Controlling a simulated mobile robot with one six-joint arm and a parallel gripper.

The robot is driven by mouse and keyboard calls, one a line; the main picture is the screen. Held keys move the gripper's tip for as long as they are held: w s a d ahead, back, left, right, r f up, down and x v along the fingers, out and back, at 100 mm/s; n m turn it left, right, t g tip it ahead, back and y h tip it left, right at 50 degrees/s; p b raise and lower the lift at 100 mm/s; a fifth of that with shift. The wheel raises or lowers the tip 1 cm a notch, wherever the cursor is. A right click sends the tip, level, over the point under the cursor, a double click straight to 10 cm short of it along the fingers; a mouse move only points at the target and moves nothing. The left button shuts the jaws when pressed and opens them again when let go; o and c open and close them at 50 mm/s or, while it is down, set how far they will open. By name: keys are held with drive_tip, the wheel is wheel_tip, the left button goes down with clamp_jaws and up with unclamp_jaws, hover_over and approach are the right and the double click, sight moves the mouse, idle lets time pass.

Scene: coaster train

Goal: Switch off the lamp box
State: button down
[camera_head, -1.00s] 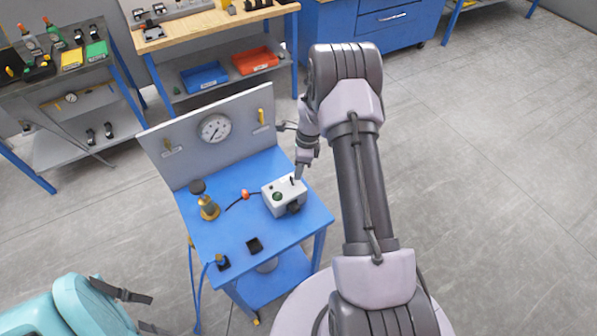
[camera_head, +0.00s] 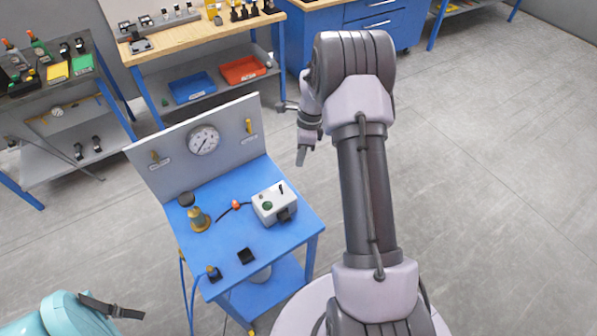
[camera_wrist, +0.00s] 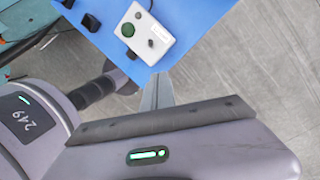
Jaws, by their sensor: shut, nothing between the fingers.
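The lamp box (camera_head: 275,205) is a small pale grey box on the right part of the blue bench top. On its top are a round dark green lamp (camera_head: 267,205) and a small black toggle switch (camera_head: 281,188). In the wrist view the box (camera_wrist: 146,37) shows near the top with its green lamp (camera_wrist: 128,29). I cannot tell which way the toggle leans. My gripper (camera_head: 301,158) is shut and empty, above and to the right of the box in the head view, apart from it. In the wrist view its fingers (camera_wrist: 157,92) point toward the bench edge.
The blue bench (camera_head: 225,255) has an upright grey back panel with a gauge (camera_head: 203,141) and yellow handles. A brass fitting (camera_head: 199,219) and a black cable with an orange part (camera_head: 236,205) lie left of the box. Open floor (camera_head: 480,200) is at the right.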

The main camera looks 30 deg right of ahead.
drive_tip(key=shift+w+d+r, duration=0.15)
drive_tip(key=shift+d+r, duration=0.05)
drive_tip(key=shift+r, duration=0.5)
drive_tip(key=shift+w+d+r, duration=0.15)
drive_tip(key=shift+r, duration=0.55)
drive_tip(key=shift+d, duration=0.1)
